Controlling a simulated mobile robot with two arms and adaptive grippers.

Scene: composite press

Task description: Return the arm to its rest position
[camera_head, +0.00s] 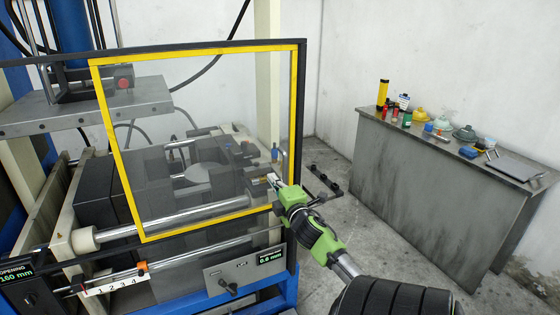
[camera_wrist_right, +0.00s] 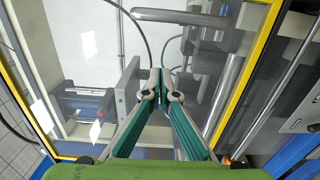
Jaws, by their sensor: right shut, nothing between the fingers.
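My right arm comes in from the lower right in the head view. Its green right gripper (camera_head: 273,181) is at the right side of the press's clear guard door (camera_head: 299,110), near its lower right corner. In the right wrist view the two teal fingers (camera_wrist_right: 157,80) meet at their tips, shut with nothing between them. The clear panel and its yellow frame (camera_wrist_right: 262,60) lie beyond the fingers. I cannot tell whether the fingertips touch the door. My left gripper is in neither view.
Behind the door stand the press's bars and dark blocks (camera_head: 90,205). A control panel (camera_head: 240,275) with a display is below the door. A grey bench (camera_head: 425,190) with bottles and tools stands at the right.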

